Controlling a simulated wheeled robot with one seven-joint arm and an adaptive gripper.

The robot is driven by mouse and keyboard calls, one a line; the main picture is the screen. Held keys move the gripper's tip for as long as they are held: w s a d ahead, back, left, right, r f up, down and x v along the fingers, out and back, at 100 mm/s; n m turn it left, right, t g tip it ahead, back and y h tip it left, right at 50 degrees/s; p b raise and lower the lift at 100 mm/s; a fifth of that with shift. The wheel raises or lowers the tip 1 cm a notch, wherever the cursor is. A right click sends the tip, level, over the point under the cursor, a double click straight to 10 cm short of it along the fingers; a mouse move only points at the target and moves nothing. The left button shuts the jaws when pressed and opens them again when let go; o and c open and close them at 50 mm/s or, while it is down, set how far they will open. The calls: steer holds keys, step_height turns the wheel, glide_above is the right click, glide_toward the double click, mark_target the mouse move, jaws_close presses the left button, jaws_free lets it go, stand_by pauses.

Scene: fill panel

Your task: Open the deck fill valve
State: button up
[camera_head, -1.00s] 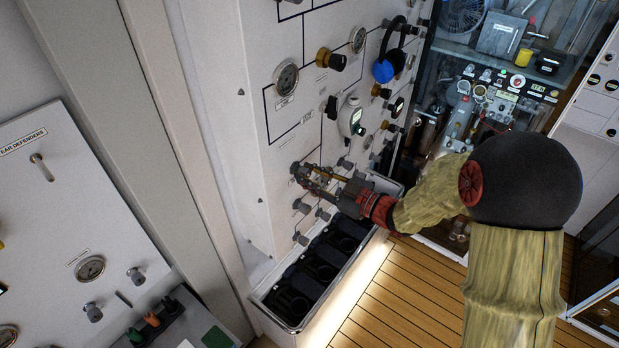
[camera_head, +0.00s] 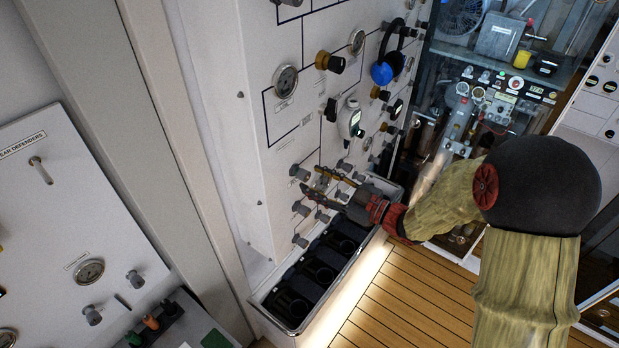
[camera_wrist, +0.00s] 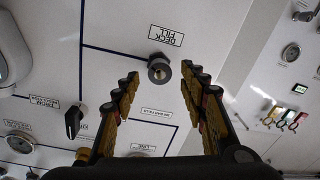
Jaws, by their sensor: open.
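The deck fill valve (camera_wrist: 159,68) is a dark round knob with a bright centre on the white panel. The "DECK FILL" label (camera_wrist: 165,36) is beside it and appears upside down in the wrist view. In the head view, the valve appears to be the grey knob (camera_head: 299,172) just left of my fingertips. My gripper (camera_wrist: 160,82) is open and empty, with one finger on each side of the valve in the wrist picture. In the head view my gripper (camera_head: 314,181) is a little off the panel. The valve's turned position cannot be told.
A black knob (camera_wrist: 74,121) and gauges are nearby on the panel. Other grey knobs (camera_head: 301,208) sit below the valve. A row of black bins (camera_head: 318,270) runs along the panel's foot. Blue ear defenders (camera_head: 382,73) hang higher up. Wooden floor is clear at right.

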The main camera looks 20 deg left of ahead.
steer(key=v, duration=0.9)
steer(key=shift+d, duration=0.1)
